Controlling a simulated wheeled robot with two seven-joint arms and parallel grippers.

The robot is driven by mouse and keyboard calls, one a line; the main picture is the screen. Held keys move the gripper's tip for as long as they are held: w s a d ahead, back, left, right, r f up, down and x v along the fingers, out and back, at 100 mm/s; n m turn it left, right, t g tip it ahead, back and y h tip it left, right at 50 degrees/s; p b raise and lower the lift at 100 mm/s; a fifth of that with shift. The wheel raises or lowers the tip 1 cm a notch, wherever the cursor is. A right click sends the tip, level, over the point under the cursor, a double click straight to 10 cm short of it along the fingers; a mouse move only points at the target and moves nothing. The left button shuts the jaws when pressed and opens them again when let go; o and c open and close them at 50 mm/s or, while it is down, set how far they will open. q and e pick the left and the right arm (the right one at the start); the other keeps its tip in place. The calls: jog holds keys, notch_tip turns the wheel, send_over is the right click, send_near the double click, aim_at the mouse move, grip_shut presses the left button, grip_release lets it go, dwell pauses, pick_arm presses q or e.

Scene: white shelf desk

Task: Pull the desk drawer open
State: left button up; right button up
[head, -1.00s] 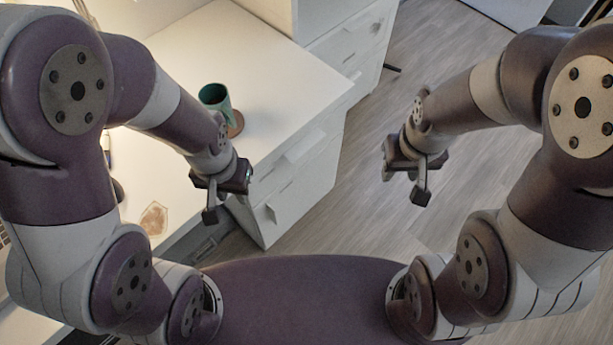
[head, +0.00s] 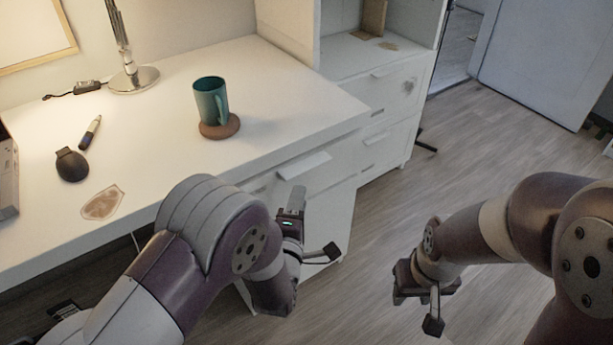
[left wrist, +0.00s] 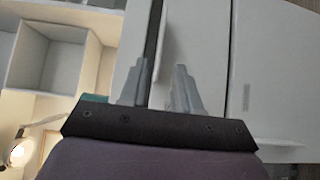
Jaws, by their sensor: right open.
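The white desk (head: 285,95) has a drawer (head: 345,160) under the right end of its top, with a pale ledge-like handle (head: 304,165). The drawer looks shut. My left gripper (head: 314,225) is just below and in front of this handle, jaws apart and empty. In the left wrist view, its two fingers (left wrist: 160,88) point at the white drawer front (left wrist: 205,45), with the handle edge (left wrist: 165,45) ahead between them. I cannot tell whether they touch it. My right gripper (head: 430,300) is open and empty over the floor at the right, away from the desk.
A green mug (head: 210,100) stands on a round brown coaster (head: 220,128) on the desk. A lamp base (head: 133,80), a marker (head: 90,132) and a dark rounded object (head: 71,164) are further left. A white cabinet (head: 395,95) stands behind.

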aim_at(306, 171)
pick_arm(q)
jog(key=w, duration=0.3)
jog(key=w+d+b, duration=0.1)
jog(key=w, duration=0.2)
jog(key=w+b, duration=0.1)
jog(key=w, duration=0.2)
jog(key=shift+w+d, duration=0.25)
jog(key=shift+w, duration=0.1)
grip_shut()
jog(key=shift+f, duration=0.1)
dwell(0.7)
